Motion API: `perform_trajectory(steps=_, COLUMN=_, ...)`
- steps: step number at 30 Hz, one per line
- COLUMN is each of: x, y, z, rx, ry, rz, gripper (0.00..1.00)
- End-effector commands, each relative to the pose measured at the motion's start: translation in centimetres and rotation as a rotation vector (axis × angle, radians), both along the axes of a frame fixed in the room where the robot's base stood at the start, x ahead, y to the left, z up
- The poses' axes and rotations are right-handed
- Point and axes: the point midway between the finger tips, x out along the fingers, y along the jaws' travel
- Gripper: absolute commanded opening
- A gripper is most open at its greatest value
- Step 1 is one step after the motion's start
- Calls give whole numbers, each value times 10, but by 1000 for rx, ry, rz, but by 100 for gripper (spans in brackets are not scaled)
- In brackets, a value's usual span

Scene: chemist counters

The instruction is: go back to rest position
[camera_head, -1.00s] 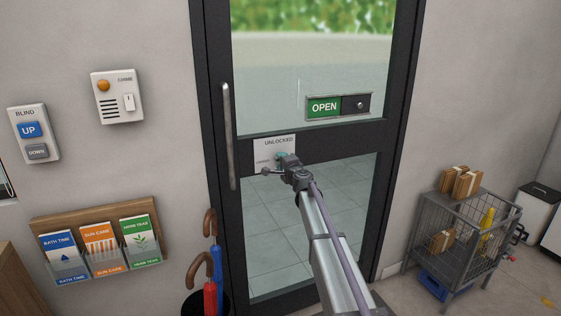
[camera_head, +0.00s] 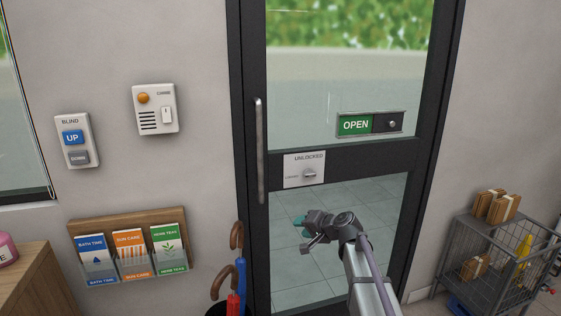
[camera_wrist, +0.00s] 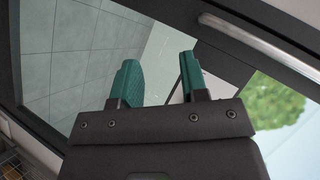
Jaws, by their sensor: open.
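My gripper (camera_head: 303,229) is in front of the lower glass of the dark-framed door (camera_head: 250,120), below the lock plate. In the wrist view its two green fingers (camera_wrist: 160,80) are apart with nothing held between them. The lock plate (camera_head: 293,177) reads "UNLOCKED" and its small knob (camera_head: 310,174) is clear of my gripper. The slider sign (camera_head: 370,124) above shows green "OPEN". A metal door handle (camera_head: 260,150) runs up the door's left side; it also crosses the wrist view (camera_wrist: 255,42).
Left of the door are a chime box (camera_head: 155,109), blind buttons (camera_head: 76,140) and a leaflet rack (camera_head: 128,250). Umbrellas (camera_head: 238,268) stand close by the door's lower left. A wire cart (camera_head: 490,285) with parcels (camera_head: 497,206) is at the right.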

Motion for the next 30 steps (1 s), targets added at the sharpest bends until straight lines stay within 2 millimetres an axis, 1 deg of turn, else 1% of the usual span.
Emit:
perform_trajectory(steps=1, x=-55, y=5, z=-6, rx=-136, ry=83, rz=96, gripper=40)
perform_trajectory(steps=2, x=-84, y=4, z=-15, rx=-227, ry=144, rz=153, gripper=40)
perform_trajectory(steps=3, x=-123, y=-1, z=-25, rx=-347, ry=231, rz=219, gripper=40)
perform_trajectory(steps=5, x=-180, y=-14, z=-33, rx=-515, ry=363, rz=297, gripper=40)
perform_trajectory(steps=6, x=-215, y=-25, z=-34, rx=-615, ry=448, rz=333, gripper=40)
perform_trajectory(steps=8, x=-260, y=-41, z=-30, rx=-742, ry=557, rz=365, gripper=40)
perform_trajectory(steps=9, x=-284, y=-50, z=-25, rx=-812, ry=611, rz=375, gripper=40)
perform_trajectory(steps=11, x=-311, y=-59, z=-15, rx=-889, ry=659, rz=378, gripper=40)
perform_trajectory(steps=12, x=-322, y=-60, z=-6, rx=-916, ry=661, rz=378, gripper=40)
perform_trajectory(steps=14, x=-322, y=-56, z=-2, rx=-914, ry=655, rz=385, gripper=40)
perform_trajectory(steps=18, x=-318, y=-55, z=-7, rx=-914, ry=651, rz=387, gripper=40)
perform_trajectory(steps=30, x=-317, y=-55, z=-7, rx=-911, ry=649, rz=387, gripper=40)
